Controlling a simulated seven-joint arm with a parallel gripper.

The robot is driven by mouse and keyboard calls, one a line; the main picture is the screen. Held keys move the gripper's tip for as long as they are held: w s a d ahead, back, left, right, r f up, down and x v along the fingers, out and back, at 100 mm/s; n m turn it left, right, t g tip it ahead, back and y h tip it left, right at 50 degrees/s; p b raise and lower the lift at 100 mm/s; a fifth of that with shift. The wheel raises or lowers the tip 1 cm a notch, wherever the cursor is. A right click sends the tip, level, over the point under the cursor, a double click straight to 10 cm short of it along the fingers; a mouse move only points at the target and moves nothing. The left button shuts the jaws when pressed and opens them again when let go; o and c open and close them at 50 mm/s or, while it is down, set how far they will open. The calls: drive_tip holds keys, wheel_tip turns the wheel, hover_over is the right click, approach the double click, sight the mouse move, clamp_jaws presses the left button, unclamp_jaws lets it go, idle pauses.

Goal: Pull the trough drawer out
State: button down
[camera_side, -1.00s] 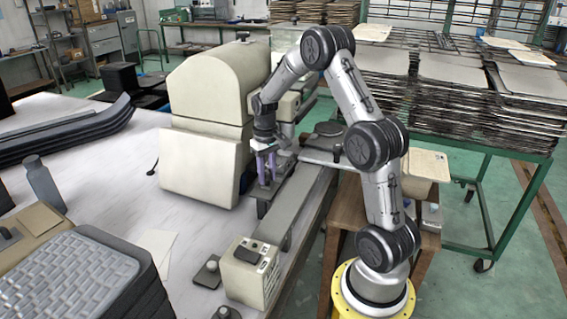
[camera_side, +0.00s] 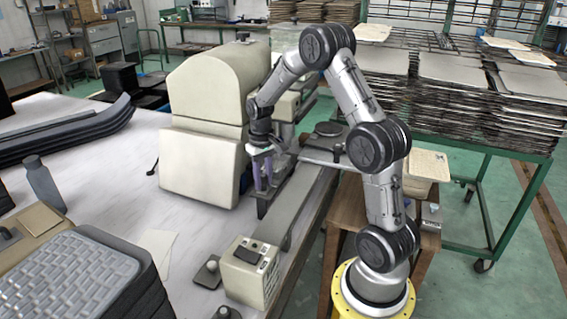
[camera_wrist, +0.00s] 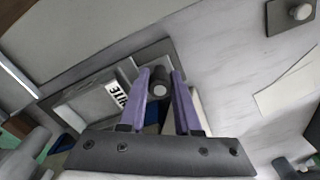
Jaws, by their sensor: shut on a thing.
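The trough drawer (camera_side: 262,208) shows in the side view as a dark grey front at the foot of the cream machine (camera_side: 205,165). In the wrist view its grey front (camera_wrist: 152,58) carries a round dark knob (camera_wrist: 160,89). My gripper (camera_side: 262,186) points down at the drawer front with two purple fingers. In the wrist view the fingers (camera_wrist: 162,75) are shut on the knob, one on each side. Behind the front is a pale grey tray (camera_wrist: 75,102) with a partly hidden white label (camera_wrist: 121,95). My fingers hide part of the drawer.
A long grey rail (camera_side: 295,205) runs beside the drawer along the table edge. A cream box (camera_side: 250,272) stands nearer the camera. A small knobbed plate (camera_side: 208,273) and a paper sheet (camera_side: 158,248) lie on the table. Bare table surface lies left of the drawer.

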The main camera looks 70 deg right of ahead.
drive_tip(key=shift+w+a+r, duration=0.1)
drive_tip(key=shift+a, duration=2.1)
drive_tip(key=c, duration=0.7)
unclamp_jaws()
drive_tip(key=shift+r, duration=3.4)
